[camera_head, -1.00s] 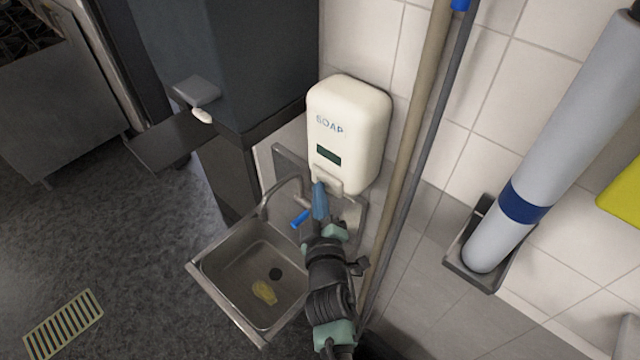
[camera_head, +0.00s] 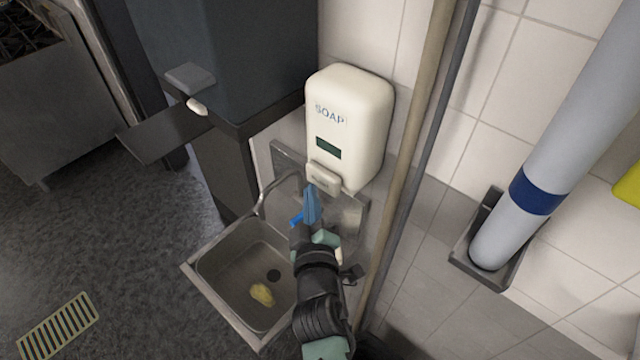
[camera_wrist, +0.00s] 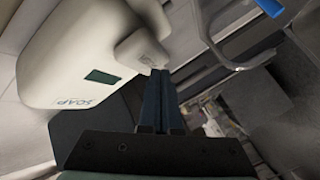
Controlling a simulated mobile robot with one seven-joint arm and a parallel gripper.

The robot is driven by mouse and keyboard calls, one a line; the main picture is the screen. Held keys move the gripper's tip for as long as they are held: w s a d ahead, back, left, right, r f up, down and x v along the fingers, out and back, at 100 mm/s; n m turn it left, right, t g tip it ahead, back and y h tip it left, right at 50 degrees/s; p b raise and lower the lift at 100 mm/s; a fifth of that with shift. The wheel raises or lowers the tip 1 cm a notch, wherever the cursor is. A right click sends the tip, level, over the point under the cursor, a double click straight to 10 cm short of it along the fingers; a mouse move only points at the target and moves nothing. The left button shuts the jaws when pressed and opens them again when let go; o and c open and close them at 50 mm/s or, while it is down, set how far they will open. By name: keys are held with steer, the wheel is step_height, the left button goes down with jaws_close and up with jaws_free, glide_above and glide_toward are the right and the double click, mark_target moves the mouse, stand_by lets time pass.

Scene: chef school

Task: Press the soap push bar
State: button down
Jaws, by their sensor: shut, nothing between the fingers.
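A white soap dispenser (camera_head: 352,122) with a dark window hangs on the tiled wall. Its push bar (camera_head: 323,178) sticks out at the lower front edge. In the wrist view the dispenser (camera_wrist: 60,50) fills the upper left, and the push bar (camera_wrist: 140,42) is right at the fingertips. My gripper (camera_head: 311,190) is shut and empty, with blue fingers pointing up, just below and in front of the bar. In the wrist view the fingertips (camera_wrist: 158,76) reach the bar's lower edge; whether they touch it I cannot tell.
A steel sink (camera_head: 250,265) with a yellow item (camera_head: 262,294) in it lies below. A curved faucet (camera_head: 272,190) stands left of my gripper. A pole (camera_head: 420,130) rises close on the right. A dark cabinet (camera_head: 235,60) stands left of the dispenser.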

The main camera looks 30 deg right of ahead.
steer(key=a+b, duration=0.1)
steer(key=s+a+b, duration=0.1)
steer(key=a+b, duration=0.2)
steer(key=shift+s+a+b, duration=0.3)
steer(key=shift+s+a, duration=0.05)
steer(key=shift+a, duration=0.05)
stand_by(0.9)
steer(key=w+a+r+m+t, duration=0.1)
steer(key=a+r+t, duration=0.1)
steer(key=r, duration=0.6)
steer(key=w+a+r+m+t, duration=0.1)
steer(key=w+a+r+m, duration=0.1)
steer(key=r, duration=0.6)
steer(key=s+a+r+t+y, duration=0.2)
steer(key=s+a+r+t, duration=0.1)
steer(key=r, duration=0.7)
steer(key=s+a+r+m+t+y+b, duration=0.1)
steer(key=s+a+r, duration=0.3)
steer(key=r, duration=0.6)
steer(key=s+a+r+m+t+y+b, duration=0.1)
steer(key=s+a+r+t+y, duration=0.2)
steer(key=s+r, duration=0.3)
step_height(320, 180, up, 4)
steer(key=shift+s+a+r+t+y, duration=0.15)
steer(key=shift+s+a+t+y, duration=0.25)
steer(key=shift+t, duration=0.4)
